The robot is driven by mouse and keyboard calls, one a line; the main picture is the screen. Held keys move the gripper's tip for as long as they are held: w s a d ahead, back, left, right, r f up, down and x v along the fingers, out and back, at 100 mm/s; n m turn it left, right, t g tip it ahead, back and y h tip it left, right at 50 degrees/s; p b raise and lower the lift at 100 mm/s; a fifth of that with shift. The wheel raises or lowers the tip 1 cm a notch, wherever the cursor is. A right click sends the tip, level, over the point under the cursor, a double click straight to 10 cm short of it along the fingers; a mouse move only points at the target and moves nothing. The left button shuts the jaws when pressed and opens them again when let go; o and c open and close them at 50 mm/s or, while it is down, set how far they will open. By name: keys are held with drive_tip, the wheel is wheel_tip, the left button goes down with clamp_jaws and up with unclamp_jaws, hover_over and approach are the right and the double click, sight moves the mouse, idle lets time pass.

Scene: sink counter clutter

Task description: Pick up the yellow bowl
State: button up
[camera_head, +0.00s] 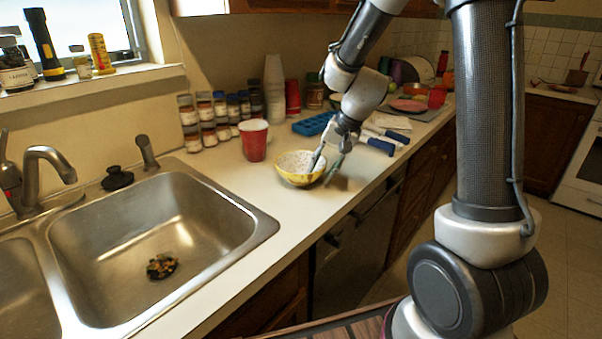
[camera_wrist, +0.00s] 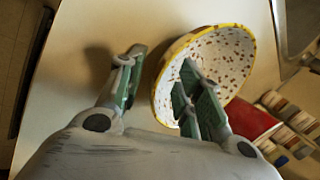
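The yellow bowl (camera_head: 290,177) has a white speckled inside and rests on the counter, right of the sink. My gripper (camera_head: 328,166) is at the bowl's right side, pointing down. In the wrist view, the bowl (camera_wrist: 225,55) fills the upper middle, and my gripper (camera_wrist: 160,75) is open. One finger reaches over the inside of the bowl and the other stands outside it, with the rim between them. A gap shows between the outer finger and the bowl's wall. Part of the bowl is hidden behind the inner finger.
A red cup (camera_head: 254,145) stands just behind the bowl to the left. Spice jars (camera_head: 208,138), a stack of white cups (camera_head: 274,88) and a blue tray (camera_head: 313,124) stand along the back. Blue-handled items (camera_head: 378,145) lie to the right. The sink (camera_head: 160,235) is at left.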

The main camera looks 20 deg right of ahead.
drive_tip(key=shift+x, duration=0.8)
clamp_jaws()
